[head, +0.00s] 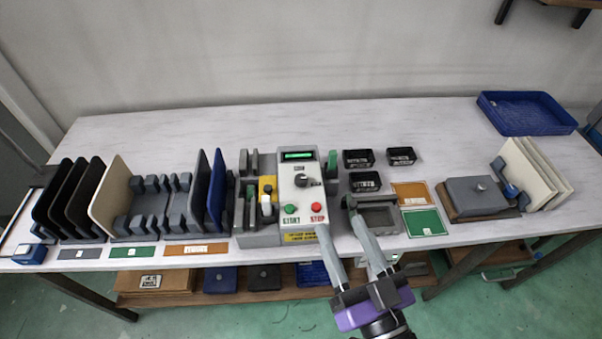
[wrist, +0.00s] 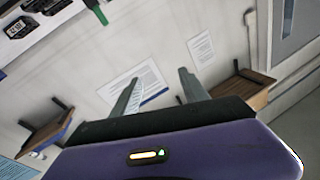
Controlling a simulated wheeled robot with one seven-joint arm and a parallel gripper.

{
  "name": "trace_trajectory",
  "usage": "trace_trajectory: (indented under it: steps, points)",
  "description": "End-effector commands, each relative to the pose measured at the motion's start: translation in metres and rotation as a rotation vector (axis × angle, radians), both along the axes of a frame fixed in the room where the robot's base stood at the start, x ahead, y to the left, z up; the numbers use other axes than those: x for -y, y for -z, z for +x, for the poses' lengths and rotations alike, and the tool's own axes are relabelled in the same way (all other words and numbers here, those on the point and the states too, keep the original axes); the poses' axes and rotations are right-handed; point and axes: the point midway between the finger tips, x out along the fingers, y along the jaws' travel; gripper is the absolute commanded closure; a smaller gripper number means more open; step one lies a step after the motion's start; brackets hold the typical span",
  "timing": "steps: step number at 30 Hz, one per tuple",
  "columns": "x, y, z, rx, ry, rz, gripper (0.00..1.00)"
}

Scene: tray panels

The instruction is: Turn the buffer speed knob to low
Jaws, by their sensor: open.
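The dark round knob (head: 302,181) sits on the sloped white front of the control box (head: 300,195) in the middle of the bench, below a green display. Its pointer direction is too small to tell. A green START button (head: 291,209) and a red STOP button (head: 318,206) are below the knob. My gripper (head: 337,214) is open and empty, at the bench's front edge, right of and nearer than the knob, apart from it. In the wrist view, my open fingers (wrist: 158,80) point at a wall with paper sheets; the knob does not show.
A yellow and grey fixture (head: 267,195) stands left of the knob, close to it. Upright panels in racks (head: 150,200) fill the bench's left side. Small black bins (head: 366,182) are on the right. A blue tray (head: 526,113) is at the back right.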

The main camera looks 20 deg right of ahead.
Motion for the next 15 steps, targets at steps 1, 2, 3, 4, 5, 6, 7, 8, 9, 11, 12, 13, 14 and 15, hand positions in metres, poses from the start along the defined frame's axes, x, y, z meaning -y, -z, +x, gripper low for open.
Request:
trace_trajectory:
  steps: [1,2,3,4,5,6,7,8,9,11,12,13,14,15]
  points:
    - [-0.005,-0.007,0.022,0.026,-0.014,0.022,0.48]
    - [-0.009,-0.010,0.033,0.035,-0.024,0.035,0.48]
    - [-0.014,-0.014,0.048,0.045,-0.039,0.053,0.48]
    - [-0.018,-0.017,0.060,0.051,-0.053,0.063,0.48]
    - [-0.023,-0.020,0.071,0.056,-0.068,0.075,0.48]
    - [-0.029,-0.024,0.086,0.062,-0.088,0.087,0.48]
    - [-0.034,-0.027,0.097,0.065,-0.105,0.096,0.48]
    - [-0.039,-0.031,0.108,0.068,-0.123,0.103,0.48]
    - [-0.045,-0.035,0.123,0.069,-0.146,0.110,0.48]
    - [-0.056,-0.043,0.144,0.068,-0.186,0.119,0.48]
    - [-0.064,-0.048,0.158,0.065,-0.214,0.121,0.48]
    - [-0.069,-0.052,0.168,0.061,-0.235,0.122,0.48]
    - [-0.076,-0.056,0.178,0.057,-0.258,0.121,0.48]
    - [-0.083,-0.061,0.191,0.049,-0.287,0.118,0.48]
